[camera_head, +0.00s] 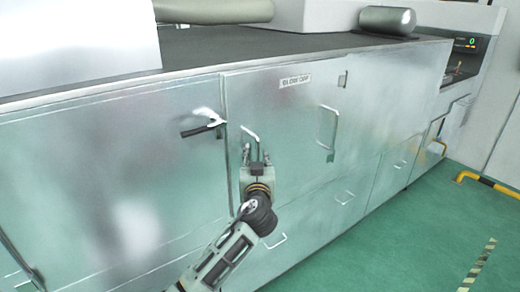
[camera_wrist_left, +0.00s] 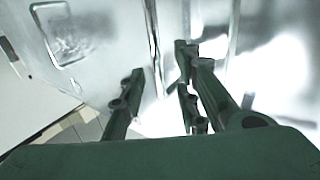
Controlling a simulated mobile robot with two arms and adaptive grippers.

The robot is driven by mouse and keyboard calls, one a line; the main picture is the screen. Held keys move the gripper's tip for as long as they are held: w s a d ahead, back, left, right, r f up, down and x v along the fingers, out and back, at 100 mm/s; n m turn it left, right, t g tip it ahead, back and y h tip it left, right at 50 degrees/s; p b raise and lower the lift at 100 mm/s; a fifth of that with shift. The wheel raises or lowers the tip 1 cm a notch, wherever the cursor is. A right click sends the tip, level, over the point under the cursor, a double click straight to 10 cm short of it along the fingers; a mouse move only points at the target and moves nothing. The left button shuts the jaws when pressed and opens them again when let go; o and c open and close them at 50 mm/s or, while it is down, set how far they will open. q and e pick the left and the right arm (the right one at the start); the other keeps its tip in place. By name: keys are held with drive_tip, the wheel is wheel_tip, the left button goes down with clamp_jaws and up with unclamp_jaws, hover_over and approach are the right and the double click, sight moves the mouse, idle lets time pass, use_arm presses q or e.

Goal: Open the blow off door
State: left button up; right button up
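The labelled metal door (camera_head: 285,108) is a flat silver panel in the front of the long machine and looks shut. Its small label (camera_head: 295,81) is too blurred to read surely. A bent bar handle (camera_head: 250,133) stands near the door's left edge. My left gripper (camera_head: 257,153) is just below and in front of that handle, with its fingers apart. In the left wrist view, the dark green fingers (camera_wrist_left: 158,95) are spread, and a shiny vertical bar (camera_wrist_left: 152,40) shows between them. I cannot tell whether they touch it. My right gripper is not in view.
A black-and-white lever handle (camera_head: 203,123) sticks out left of the door. Low drawer handles line the machine's front. Green floor (camera_head: 400,240) is clear at the right, with a yellow-black rail (camera_head: 488,182).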

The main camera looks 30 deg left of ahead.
sight(257, 154)
use_arm(q)
drive_tip(key=x, duration=0.4)
drive_tip(key=shift+w+f+p, duration=0.1)
drive_tip(key=shift+w+p, duration=0.05)
drive_tip(key=shift+p, duration=0.25)
drive_tip(key=shift+c, duration=0.4)
clamp_jaws()
